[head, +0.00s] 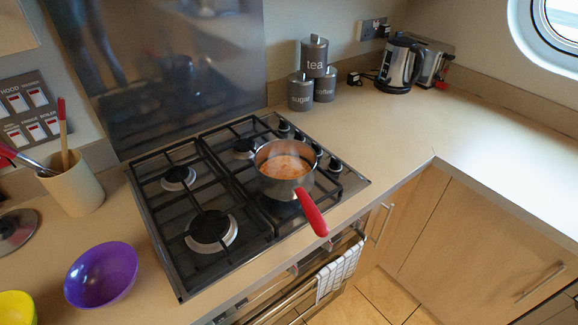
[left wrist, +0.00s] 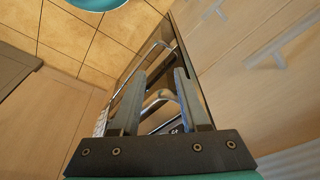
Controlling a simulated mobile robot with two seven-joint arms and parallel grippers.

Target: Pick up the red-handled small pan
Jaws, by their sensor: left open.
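The small pan (head: 285,172) sits upright on the front right burner area of the gas hob, with orange-brown food inside. Its red handle (head: 312,212) sticks out toward the front of the hob, over the edge. My left gripper (left wrist: 160,76) shows only in the left wrist view. Its two fingers are apart with nothing held between them. Metal bar handles and the cooker front show behind the fingers. The pan is not visible in that view. Neither gripper shows in the head view.
The hob (head: 180,235) has black grates. A purple bowl (head: 102,274), a yellow bowl (head: 17,308) and a utensil pot (head: 73,186) stand to its left. Canisters (head: 300,92) and a kettle (head: 398,64) stand behind. A towel (head: 340,270) hangs in front. The right counter is mostly clear.

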